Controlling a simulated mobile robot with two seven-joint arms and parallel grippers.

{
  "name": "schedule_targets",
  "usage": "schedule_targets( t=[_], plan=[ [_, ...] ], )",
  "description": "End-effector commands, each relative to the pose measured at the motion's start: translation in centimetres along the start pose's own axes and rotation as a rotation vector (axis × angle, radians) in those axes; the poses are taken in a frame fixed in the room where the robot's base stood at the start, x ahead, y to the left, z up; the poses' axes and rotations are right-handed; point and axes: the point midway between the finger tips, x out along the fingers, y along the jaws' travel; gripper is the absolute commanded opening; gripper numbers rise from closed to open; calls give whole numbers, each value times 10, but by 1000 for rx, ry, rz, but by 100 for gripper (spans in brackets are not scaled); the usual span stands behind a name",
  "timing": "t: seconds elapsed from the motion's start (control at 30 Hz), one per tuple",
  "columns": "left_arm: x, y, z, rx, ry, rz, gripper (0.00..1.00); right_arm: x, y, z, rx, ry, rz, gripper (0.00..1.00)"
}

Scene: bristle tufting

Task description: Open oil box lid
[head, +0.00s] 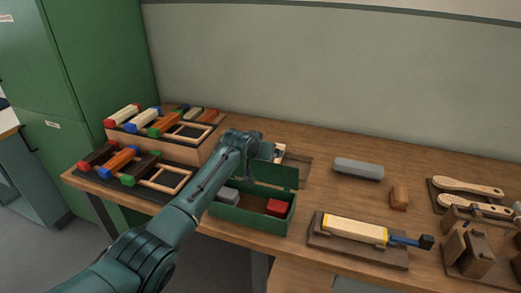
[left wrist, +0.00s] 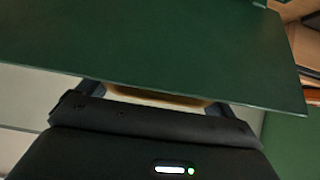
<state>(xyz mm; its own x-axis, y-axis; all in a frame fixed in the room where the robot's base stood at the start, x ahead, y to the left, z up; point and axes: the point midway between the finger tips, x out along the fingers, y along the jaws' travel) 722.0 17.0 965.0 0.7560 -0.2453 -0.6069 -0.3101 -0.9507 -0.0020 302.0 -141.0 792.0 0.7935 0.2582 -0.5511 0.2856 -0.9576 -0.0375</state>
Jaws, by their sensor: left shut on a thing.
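The green oil box (head: 247,220) stands near the front edge of the bench. Its lid (head: 277,173) is raised, standing up steeply along the back side. A red block (head: 277,207) and a grey block (head: 227,195) show inside. My left gripper (head: 266,151) is at the upper edge of the lid, partly hidden by my arm. In the left wrist view the green lid (left wrist: 160,48) fills the upper part, in front of the left gripper (left wrist: 152,102), which is shut on it. A tan strip (left wrist: 155,97) shows between the fingers. My right gripper is out of view.
Racks with coloured-end blocks (head: 150,125) stand left of the box. A grey block (head: 358,168) and a brown block (head: 399,198) lie to the right. A fixture with a yellow-banded block (head: 355,230) sits at the front. Brushes (head: 468,187) lie at far right.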

Motion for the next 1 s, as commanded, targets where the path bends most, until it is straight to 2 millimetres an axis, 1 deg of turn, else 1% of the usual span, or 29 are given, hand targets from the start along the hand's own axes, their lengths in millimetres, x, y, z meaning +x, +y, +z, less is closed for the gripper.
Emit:
schedule_targets(
  t=[0.03,0.33,0.37,0.47,0.77,0.87,1.0],
  plan=[
    [4,-2,12,-1,-23,-4,51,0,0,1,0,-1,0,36],
    [4,-2,12,-1,-24,-3,51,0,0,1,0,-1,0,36],
    [4,-2,12,-1,-24,-3,92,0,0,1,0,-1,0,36],
    [4,-2,11,-1,-22,-3,100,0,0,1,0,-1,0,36],
    [0,-1,6,-1,-12,-1,100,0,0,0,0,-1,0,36],
    [-5,-1,6,-1,-12,-1,100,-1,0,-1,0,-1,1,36],
    [-20,-1,5,-1,-10,0,100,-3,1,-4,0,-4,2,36]
  ],
)
